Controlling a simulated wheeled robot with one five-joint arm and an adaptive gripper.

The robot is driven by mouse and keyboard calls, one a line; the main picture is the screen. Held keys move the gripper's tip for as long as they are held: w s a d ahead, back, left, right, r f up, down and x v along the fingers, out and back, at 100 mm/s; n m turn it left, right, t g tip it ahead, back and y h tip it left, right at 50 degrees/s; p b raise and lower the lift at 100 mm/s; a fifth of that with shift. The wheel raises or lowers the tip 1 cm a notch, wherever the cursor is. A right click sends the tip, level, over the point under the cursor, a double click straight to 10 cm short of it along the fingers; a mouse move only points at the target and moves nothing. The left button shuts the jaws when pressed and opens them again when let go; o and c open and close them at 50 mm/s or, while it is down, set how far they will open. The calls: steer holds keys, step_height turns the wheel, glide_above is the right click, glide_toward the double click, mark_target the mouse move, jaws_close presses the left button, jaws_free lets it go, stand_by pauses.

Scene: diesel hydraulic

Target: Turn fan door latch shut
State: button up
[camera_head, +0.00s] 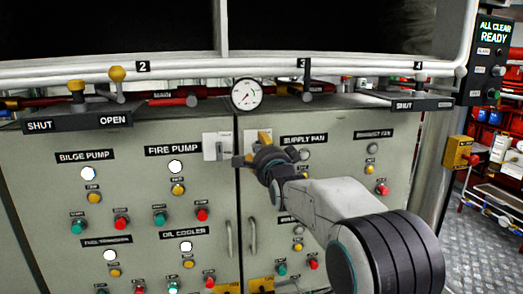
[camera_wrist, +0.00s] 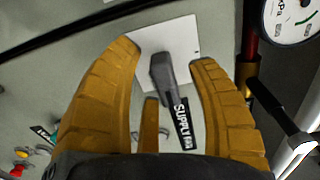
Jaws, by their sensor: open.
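The fan door latch shows in the wrist view as a dark grey handle (camera_wrist: 162,72) on a white square plate (camera_wrist: 182,42). The handle points down and slightly right in that picture, towards the SUPPLY FAN label (camera_wrist: 183,125). My gripper (camera_wrist: 165,58) is open, with one orange finger on each side of the handle. Gaps show between the fingers and the handle, and I cannot tell any contact. A narrow orange part (camera_wrist: 150,125) of my gripper lies between them. In the head view my gripper (camera_head: 251,149) is at the supply fan door's upper left corner and hides the handle.
Another latch plate (camera_head: 216,146) is on the door to the left. A round gauge (camera_head: 246,94) stands just above my gripper. Door handles (camera_head: 229,238) and several buttons lie below. White pipes (camera_head: 190,66) and valve levers run along the top.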

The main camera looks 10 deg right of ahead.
steer(key=shift+w, duration=0.1)
jaws_close()
stand_by(0.6)
